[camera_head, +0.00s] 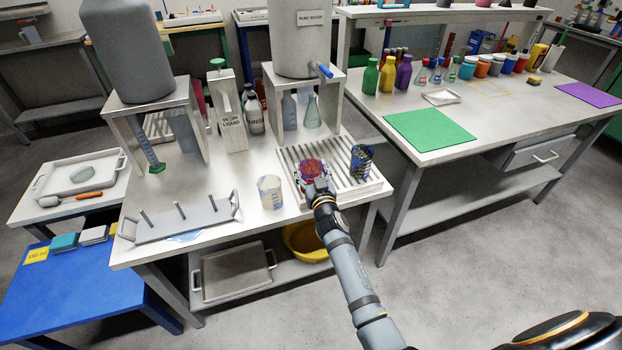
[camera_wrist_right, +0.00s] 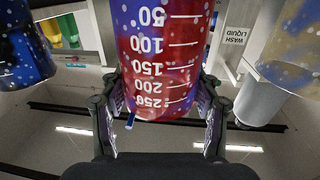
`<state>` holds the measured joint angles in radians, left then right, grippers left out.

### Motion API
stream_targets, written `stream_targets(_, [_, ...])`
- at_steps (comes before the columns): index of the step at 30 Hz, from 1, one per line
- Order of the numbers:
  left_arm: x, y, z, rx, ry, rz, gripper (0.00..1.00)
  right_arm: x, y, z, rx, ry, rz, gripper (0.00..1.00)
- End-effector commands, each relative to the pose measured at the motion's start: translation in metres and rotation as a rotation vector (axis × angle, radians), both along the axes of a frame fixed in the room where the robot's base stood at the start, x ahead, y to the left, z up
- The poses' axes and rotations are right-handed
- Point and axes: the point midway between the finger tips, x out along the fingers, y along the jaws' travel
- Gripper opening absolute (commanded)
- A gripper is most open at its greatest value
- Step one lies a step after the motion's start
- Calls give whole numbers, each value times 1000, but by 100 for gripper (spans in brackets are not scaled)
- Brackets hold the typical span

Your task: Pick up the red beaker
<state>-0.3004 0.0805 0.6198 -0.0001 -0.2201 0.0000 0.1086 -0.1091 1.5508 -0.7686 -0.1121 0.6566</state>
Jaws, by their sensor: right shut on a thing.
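The red beaker (camera_head: 311,169), speckled with white graduations, is at the slatted drying rack (camera_head: 368,190) on the metal table. It fills the middle of the right wrist view (camera_wrist_right: 160,60), appearing upside down there. My right gripper (camera_head: 318,189) is shut on the red beaker, one finger on each side. I cannot tell whether the beaker's base touches the rack. A dark blue beaker (camera_head: 361,162) stands on the rack to its right. A clear yellowish beaker (camera_head: 270,193) stands on the table to its left. My left gripper is not in view.
A peg rack (camera_head: 180,226) stands at the table's front left. Behind are a wash liquid bottle (camera_head: 229,115) and a large tank (camera_head: 300,40) on a stand. A green mat (camera_head: 430,131) lies on the right bench. A yellow bowl (camera_head: 305,243) sits on the lower shelf.

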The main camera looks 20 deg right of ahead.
Motion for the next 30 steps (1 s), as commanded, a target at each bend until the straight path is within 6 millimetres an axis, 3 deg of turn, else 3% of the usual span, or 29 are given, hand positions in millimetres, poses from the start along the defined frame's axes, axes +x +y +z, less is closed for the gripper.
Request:
stream_targets(8, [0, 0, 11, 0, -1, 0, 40, 0, 0, 14, 1, -1, 0, 37])
stream_targets(12, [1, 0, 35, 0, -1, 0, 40, 0, 0, 42, 2, -1, 0, 37])
stream_targets(19, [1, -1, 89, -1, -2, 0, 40, -44, -23, 100, -2, 0, 0, 37])
stream_targets(24, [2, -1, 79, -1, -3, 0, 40, -86, -45, 109, -7, 0, 2, 37])
stream_targets(30, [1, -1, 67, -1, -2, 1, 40, -116, -61, 123, -6, 0, 2, 37])
